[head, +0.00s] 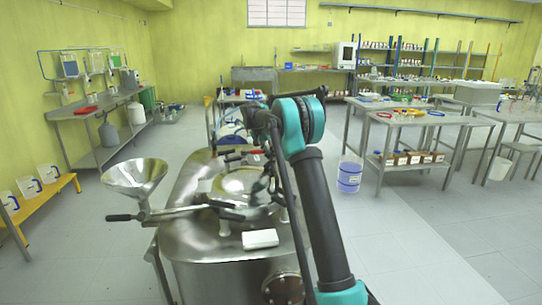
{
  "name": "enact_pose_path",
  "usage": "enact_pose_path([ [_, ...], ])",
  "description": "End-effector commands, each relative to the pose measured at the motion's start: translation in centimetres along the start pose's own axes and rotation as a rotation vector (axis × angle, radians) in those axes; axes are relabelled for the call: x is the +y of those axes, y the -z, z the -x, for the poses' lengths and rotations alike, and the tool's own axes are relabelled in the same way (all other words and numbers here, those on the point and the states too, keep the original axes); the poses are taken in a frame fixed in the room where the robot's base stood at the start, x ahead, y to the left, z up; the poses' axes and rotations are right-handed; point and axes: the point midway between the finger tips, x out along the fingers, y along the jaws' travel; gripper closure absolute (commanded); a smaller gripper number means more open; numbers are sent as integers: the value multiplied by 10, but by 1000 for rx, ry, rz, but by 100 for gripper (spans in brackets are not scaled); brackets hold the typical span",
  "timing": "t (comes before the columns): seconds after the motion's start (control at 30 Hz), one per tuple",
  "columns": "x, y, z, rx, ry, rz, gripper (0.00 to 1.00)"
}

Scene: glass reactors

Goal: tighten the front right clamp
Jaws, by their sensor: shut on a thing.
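The steel reactor (205,250) stands in front of me, with a round shiny lid (235,184) on top. The front right clamp is at the lid's right edge, small and mostly hidden behind my dark arm links. My arm rises at the right, bends at the teal joint and reaches down to the lid's right side. My gripper (274,182) is at that edge, shut on what appears to be the clamp. Its fingertips are dark and hard to make out.
A steel funnel (135,176) stands at the reactor's left. A white block (260,238) lies on its front top. A blue-filled bucket (349,176) stands on the floor at right, near a steel table (418,121). The floor at right front is clear.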

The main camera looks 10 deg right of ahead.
Motion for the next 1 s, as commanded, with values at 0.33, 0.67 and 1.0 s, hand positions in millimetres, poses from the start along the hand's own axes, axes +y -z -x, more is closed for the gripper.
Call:
enact_pose_path([
  [0.33,0,0,0,-8,-15,-35,100],
  [0.67,0,0,0,-8,-15,-35,73],
  [1.0,0,0,0,-8,-14,-34,59],
])
